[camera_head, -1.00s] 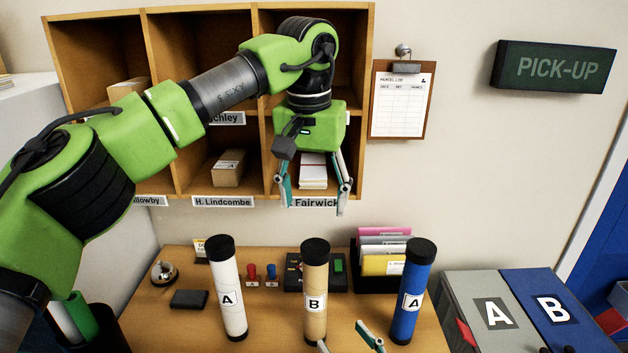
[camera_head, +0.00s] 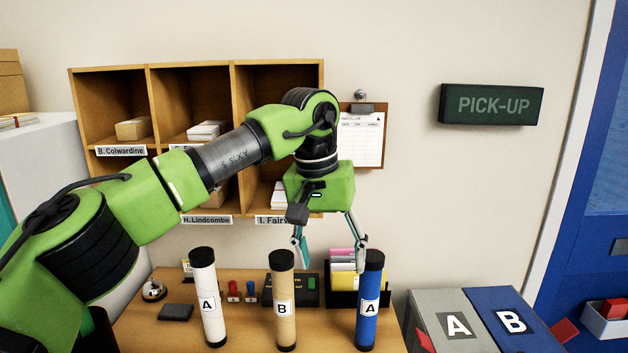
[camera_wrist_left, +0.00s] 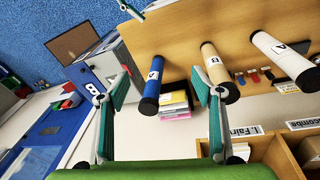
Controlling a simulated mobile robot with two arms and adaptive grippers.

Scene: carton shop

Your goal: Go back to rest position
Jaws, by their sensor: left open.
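My left gripper (camera_head: 331,262) hangs open and empty, pointing down, in front of the wall. It is right of and below the pigeonhole shelf (camera_head: 229,68), and its tips overlap the file holder in the head view. In the left wrist view its two teal fingers (camera_wrist_left: 159,92) are spread apart with nothing held between them. A small part of what looks like my right gripper (camera_wrist_left: 132,11) shows at the top edge of the left wrist view. Its jaws cannot be made out. It does not show in the head view.
A white tube (camera_head: 209,290), a brown tube (camera_head: 283,295) and a blue tube (camera_head: 368,305) stand upright on the desk (camera_head: 245,335). Behind them is a file holder (camera_head: 340,298). Grey (camera_head: 432,303) and blue (camera_head: 490,298) bins stand right of the desk. The wall below the PICK-UP sign (camera_head: 492,104) is clear.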

